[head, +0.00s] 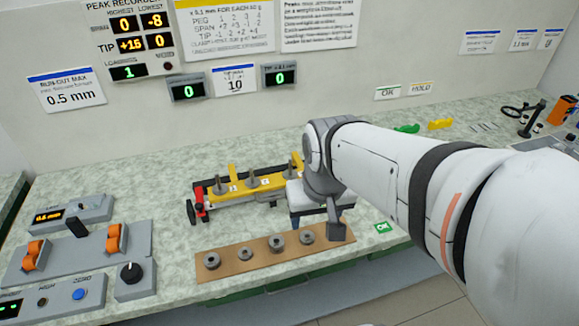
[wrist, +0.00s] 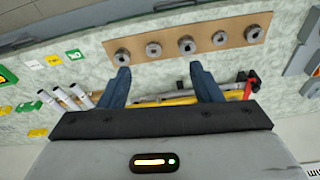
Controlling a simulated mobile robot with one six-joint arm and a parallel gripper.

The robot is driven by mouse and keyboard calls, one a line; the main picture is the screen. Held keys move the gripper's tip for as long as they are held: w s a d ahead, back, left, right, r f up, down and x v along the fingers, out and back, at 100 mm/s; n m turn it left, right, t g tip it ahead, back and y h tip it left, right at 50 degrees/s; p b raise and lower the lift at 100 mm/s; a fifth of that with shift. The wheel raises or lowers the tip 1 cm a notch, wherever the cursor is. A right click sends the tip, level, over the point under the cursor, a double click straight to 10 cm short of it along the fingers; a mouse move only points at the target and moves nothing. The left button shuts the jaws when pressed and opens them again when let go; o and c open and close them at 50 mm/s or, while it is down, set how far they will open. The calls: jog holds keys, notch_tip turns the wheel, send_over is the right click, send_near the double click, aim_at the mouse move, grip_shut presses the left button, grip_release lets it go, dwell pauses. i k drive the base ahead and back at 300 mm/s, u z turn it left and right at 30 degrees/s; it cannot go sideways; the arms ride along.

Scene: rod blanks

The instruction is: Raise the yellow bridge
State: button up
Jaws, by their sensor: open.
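The yellow bridge (head: 229,188) is a long bar with upright grey pegs and small white labels. It lies in a dark fixture on the bench in the head view, and my arm hides its right end. Part of it shows low in the wrist view (wrist: 180,100), mostly behind my gripper body. My gripper (wrist: 157,69) is open, its two blue fingers apart with nothing held between them. In the head view my gripper is at the right part of the bridge; I cannot tell whether it touches it.
A brown board (head: 228,268) with several grey ring weights lies in front of the bridge. A red clamp (head: 199,202) stands at the bridge's left end. A control box (head: 75,265) with orange switches is at left. Displays (head: 187,89) hang on the wall behind.

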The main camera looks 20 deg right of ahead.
aim_at(237, 189)
jog(key=z, duration=0.9)
jog(key=k, duration=1.65)
jog(key=u, duration=0.8)
jog(key=i, duration=1.05)
jog(key=u, duration=0.05)
